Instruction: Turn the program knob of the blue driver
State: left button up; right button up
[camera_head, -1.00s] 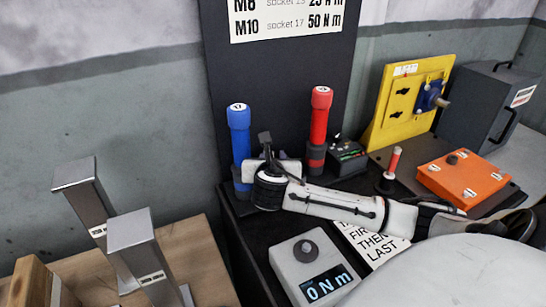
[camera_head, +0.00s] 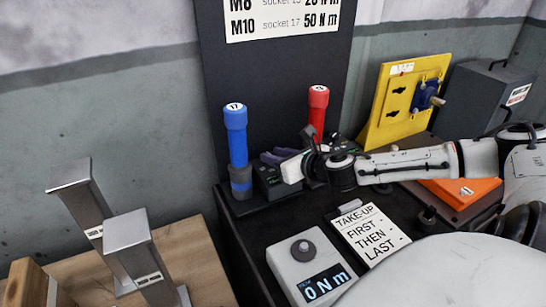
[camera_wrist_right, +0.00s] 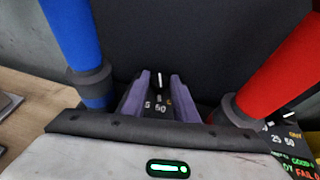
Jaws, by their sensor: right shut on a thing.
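The blue driver (camera_head: 236,142), marked 17, stands upright in a dark holder on the black bench. A small dark control box (camera_head: 270,184) sits just to its right. My right gripper (camera_head: 275,157) reaches in from the right over this box. In the right wrist view, the purple fingers of my right gripper (camera_wrist_right: 160,95) are shut on a dark program knob (camera_wrist_right: 159,80) with a white line. The blue driver also shows at the left of that view (camera_wrist_right: 73,35). The fingers hide the knob in the head view. My left gripper is not in view.
The red driver (camera_head: 318,105) stands close to the right of my gripper, partly behind it. A grey box with a "0 N m" display (camera_head: 300,258) and a "take-up first" card (camera_head: 370,234) lie in front. Metal posts (camera_head: 130,245) stand at left.

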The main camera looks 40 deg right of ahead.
jog(key=shift+s+d+f+n+y, duration=0.1)
jog(key=shift+d+n+y, duration=0.05)
jog(key=shift+n+y, duration=0.6)
jog(key=shift+d+n+y, duration=0.15)
jog(key=shift+n+y, duration=0.5)
jog(key=shift+y, duration=0.2)
jog(key=shift+d+n+y, duration=0.15)
jog(key=shift+n+y, duration=0.55)
jog(key=shift+y, duration=0.1)
jog(key=o, duration=0.7)
jog(key=shift+v, duration=1.5)
jog(key=shift+r+v, duration=0.2)
jog(key=shift+v, duration=3.4)
